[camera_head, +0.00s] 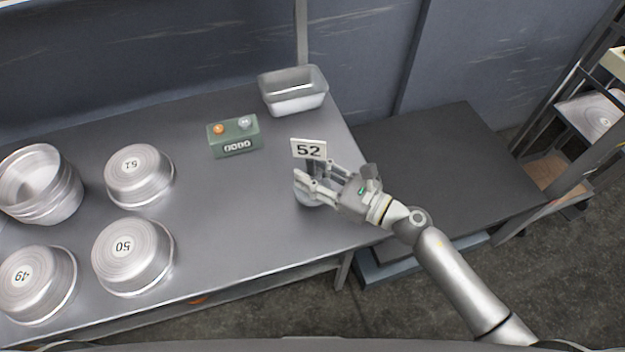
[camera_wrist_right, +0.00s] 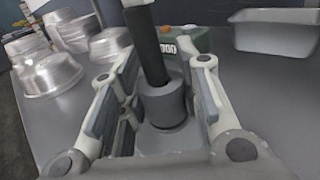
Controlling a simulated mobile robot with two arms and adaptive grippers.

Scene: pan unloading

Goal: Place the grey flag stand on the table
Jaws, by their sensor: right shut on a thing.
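The grey flag stand (camera_head: 302,196) is at the right part of the metal table (camera_head: 235,205), upright, with a white sign reading 52 (camera_head: 308,149) on top. My right gripper (camera_head: 318,181) reaches in from the right, its fingers on either side of the stand's post. In the right wrist view the dark post and grey collar (camera_wrist_right: 163,103) of the stand rise between the fingers of my right gripper (camera_wrist_right: 160,105), which is shut on it. The round base is low at the table surface; I cannot tell whether it touches. My left gripper is not in view.
Upturned round pans numbered 49 (camera_head: 38,283), 50 (camera_head: 133,256) and 51 (camera_head: 139,174) and a stack of pans (camera_head: 42,186) stand on the left. A green counter box (camera_head: 234,137) and a metal loaf pan (camera_head: 294,91) are behind. A rack (camera_head: 590,110) stands far right.

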